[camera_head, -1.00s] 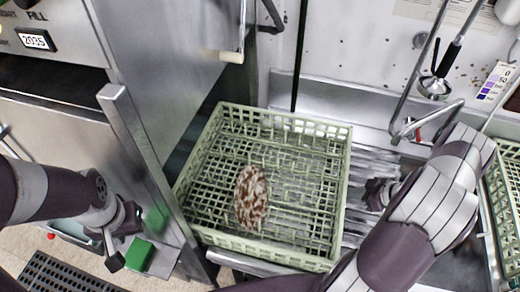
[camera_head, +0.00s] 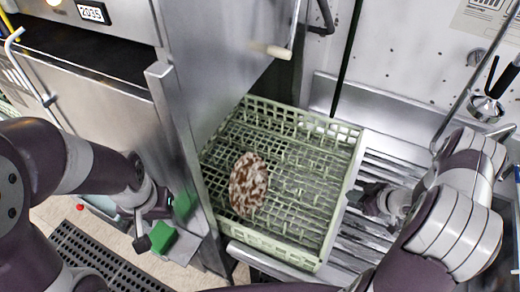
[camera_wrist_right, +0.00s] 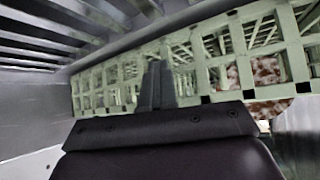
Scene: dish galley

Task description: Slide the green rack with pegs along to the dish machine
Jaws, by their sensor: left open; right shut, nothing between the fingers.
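The green rack with pegs (camera_head: 310,255) sits on the metal slatted track, with a brown-and-white speckled plate (camera_head: 249,184) in it. Its left side is up against the dish machine (camera_head: 205,70) and partly hidden by the machine's side panel. My right gripper (camera_head: 368,194) is shut and empty at the rack's right wall. The right wrist view shows the shut fingers (camera_wrist_right: 157,85) pointing at the rack's lattice wall (camera_wrist_right: 205,70), touching or very close. My left gripper (camera_head: 143,228) is low at the left, away from the rack, by a green block; its fingers are small in view.
The slatted track (camera_head: 350,240) is bare right of the rack. A spray tap (camera_head: 487,105) hangs at the back right. A green block (camera_head: 163,238) and a black floor grate (camera_head: 105,262) are at lower left.

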